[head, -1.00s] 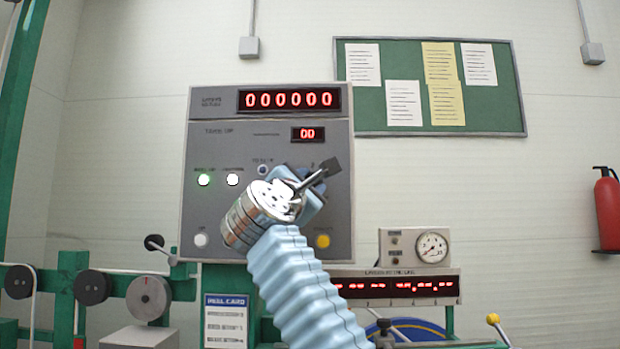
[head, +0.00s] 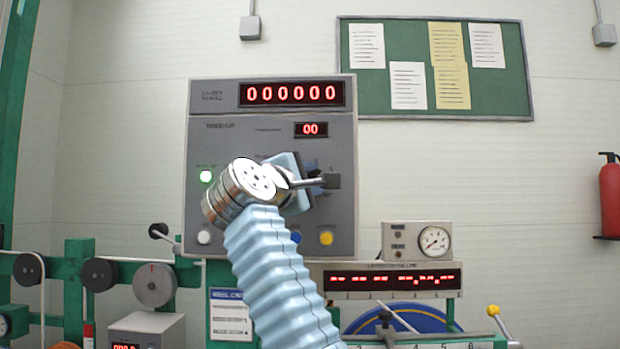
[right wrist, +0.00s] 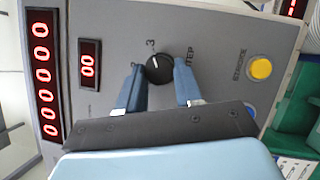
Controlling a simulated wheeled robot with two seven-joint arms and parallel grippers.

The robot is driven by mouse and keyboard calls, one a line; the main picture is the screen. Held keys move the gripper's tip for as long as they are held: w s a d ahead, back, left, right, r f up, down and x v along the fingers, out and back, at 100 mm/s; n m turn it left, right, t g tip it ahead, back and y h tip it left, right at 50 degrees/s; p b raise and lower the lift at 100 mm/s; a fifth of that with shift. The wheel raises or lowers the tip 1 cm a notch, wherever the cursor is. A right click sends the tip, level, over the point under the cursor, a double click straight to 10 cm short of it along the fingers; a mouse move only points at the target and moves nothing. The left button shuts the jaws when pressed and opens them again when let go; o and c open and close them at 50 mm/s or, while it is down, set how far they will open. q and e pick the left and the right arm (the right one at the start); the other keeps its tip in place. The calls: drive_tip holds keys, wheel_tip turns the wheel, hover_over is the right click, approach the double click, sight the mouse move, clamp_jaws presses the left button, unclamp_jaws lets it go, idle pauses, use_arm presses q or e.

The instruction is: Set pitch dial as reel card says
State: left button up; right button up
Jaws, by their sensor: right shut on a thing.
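The grey control panel (head: 222,130) fills the middle of the head view. A black round dial (right wrist: 159,68) with a white pointer line is on the panel in the right wrist view, with a small "3" beside it. My right gripper (right wrist: 159,86) has its two blue fingers on either side of the dial and is shut on it. In the head view, my right gripper (head: 312,184) and wrist hide the dial. The reel card (head: 230,314) hangs below the panel; its lines are too small to read. My left gripper is not in view.
The panel has a red six-digit display (head: 292,94) showing zeros and a small display (head: 311,130) showing 00. A yellow button (head: 326,238) and a white button (head: 204,237) sit low on the panel. A gauge box (head: 417,241) stands at right.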

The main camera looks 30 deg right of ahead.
drive_tip(key=o, duration=1)
drive_tip(key=shift+o, duration=0.2)
drive_tip(key=b+v, duration=0.4)
drive_tip(key=v, duration=0.9)
drive_tip(key=shift+s+a+b, duration=0.2)
drive_tip(key=shift+a+b, duration=0.1)
drive_tip(key=shift+a, duration=0.1)
